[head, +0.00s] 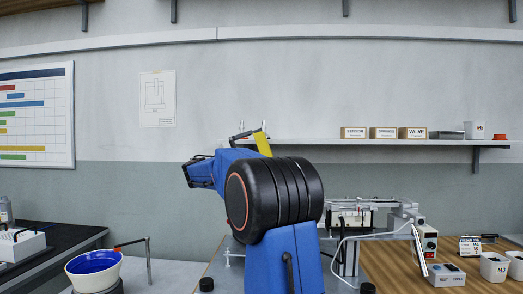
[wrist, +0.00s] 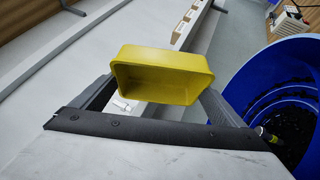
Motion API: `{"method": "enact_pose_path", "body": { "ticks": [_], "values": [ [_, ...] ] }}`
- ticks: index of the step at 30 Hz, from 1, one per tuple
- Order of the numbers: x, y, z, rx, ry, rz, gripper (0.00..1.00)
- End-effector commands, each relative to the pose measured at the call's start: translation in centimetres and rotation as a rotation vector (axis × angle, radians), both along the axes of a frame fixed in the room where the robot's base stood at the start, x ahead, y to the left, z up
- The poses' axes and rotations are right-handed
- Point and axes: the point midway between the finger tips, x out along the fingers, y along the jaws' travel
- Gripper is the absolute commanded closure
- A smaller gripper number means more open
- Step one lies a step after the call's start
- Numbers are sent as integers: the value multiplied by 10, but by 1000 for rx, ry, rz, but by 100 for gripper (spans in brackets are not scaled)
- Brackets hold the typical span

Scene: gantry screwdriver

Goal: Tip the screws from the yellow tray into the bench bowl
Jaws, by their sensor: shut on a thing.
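My gripper (wrist: 157,88) is shut on the yellow tray (wrist: 165,58), which sits between its two fingers in the wrist view. The tray is tilted, and no screws show in the part of it I can see. In the head view the tray (head: 262,144) shows as a slanted yellow piece above my blue arm, which hides most of the gripper. A bowl (head: 93,270), pale outside and blue inside, stands at the lower left, apart from the tray. A large blue bowl (wrist: 262,72) with dark small pieces inside fills the right of the wrist view; I cannot tell if it is the same one.
A thin post with a red-tipped arm (head: 148,262) stands right of the pale bowl. A metal gantry (head: 370,212) is right of my arm. A wall shelf (head: 420,142) holds labelled boxes. Small bins (head: 493,266) stand on the wooden bench at right.

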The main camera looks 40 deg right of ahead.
Motion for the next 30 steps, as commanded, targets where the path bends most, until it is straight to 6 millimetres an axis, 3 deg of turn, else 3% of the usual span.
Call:
{"method": "enact_pose_path", "body": {
  "ticks": [18,30],
  "values": [
    [0,0,66,1,-3,1,34],
    [0,0,71,6,-9,1,34]
  ]
}}
